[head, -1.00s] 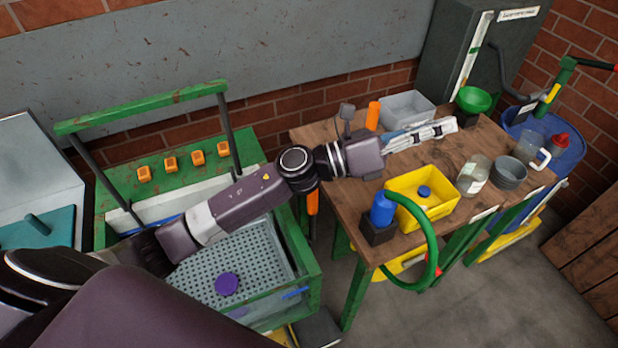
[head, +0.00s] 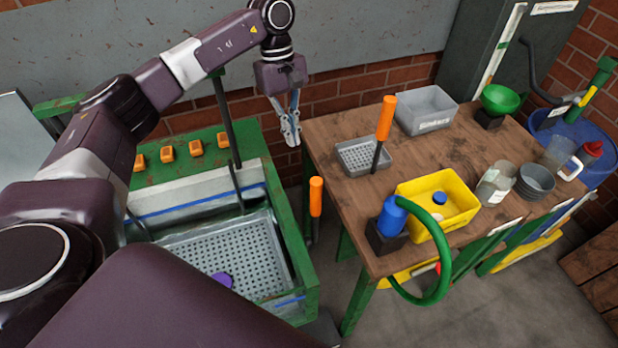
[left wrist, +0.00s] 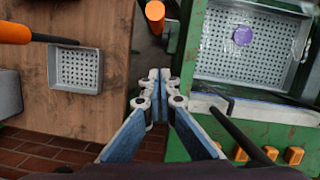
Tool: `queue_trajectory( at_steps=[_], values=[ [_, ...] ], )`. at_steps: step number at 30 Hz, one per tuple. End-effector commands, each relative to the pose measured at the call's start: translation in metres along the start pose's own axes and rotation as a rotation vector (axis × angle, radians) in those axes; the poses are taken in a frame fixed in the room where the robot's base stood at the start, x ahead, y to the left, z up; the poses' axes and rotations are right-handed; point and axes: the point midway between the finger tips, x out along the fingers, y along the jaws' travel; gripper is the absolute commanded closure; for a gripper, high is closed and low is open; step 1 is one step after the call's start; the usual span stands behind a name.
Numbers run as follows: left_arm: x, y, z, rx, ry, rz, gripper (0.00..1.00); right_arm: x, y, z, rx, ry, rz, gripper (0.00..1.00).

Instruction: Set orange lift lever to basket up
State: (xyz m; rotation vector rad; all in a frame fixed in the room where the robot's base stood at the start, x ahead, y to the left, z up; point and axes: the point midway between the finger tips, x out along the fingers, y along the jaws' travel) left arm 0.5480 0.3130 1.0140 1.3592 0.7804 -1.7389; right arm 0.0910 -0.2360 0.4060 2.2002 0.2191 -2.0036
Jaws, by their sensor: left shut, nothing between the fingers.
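The orange lift lever (head: 316,196) stands upright at the right side of the green tank, between tank and table. Its orange end also shows at the top of the left wrist view (left wrist: 155,12). The grey perforated basket (head: 262,232) sits inside the green tank (head: 305,250), with a purple round piece (head: 222,279) in it. My left gripper (head: 291,140) points down over the gap between tank and table, above and apart from the lever. Its fingers (left wrist: 158,76) are closed together with nothing between them. My right gripper is not seen.
A second orange handle (head: 386,118) on a black rod stands by a small grey perforated tray (head: 347,160) on the wooden table (head: 450,140). A yellow bin (head: 460,215), blue bottle (head: 391,215) and grey bin (head: 428,103) stand there. Orange buttons (head: 167,153) line the tank's back.

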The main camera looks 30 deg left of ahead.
Motion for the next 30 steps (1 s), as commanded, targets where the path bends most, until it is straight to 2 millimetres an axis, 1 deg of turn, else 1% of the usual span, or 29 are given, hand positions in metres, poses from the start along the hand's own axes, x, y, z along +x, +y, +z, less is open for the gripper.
queue_trajectory(
  at_steps=[7, 11, 14, 17, 25, 27, 30],
  values=[
    [0.001, 0.001, 0.001, 0.0, -0.002, 0.001, 1.0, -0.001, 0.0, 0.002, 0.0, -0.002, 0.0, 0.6],
    [0.008, 0.001, 0.002, 0.0, -0.004, 0.0, 1.0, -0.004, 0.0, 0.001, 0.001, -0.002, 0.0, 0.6],
    [0.022, 0.0, 0.003, 0.0, -0.005, -0.002, 1.0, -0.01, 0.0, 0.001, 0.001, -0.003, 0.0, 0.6],
    [0.041, 0.0, 0.003, 0.0, -0.006, -0.003, 1.0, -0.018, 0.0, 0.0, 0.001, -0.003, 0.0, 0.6],
    [0.1, 0.0, 0.004, 0.0, -0.006, -0.002, 1.0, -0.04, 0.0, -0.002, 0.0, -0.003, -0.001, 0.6],
    [0.099, 0.001, 0.015, 0.004, -0.005, 0.002, 1.0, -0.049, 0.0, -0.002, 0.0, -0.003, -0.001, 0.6],
    [0.103, 0.001, 0.026, 0.001, -0.004, 0.001, 1.0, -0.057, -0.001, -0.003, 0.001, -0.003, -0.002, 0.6]
  ],
)
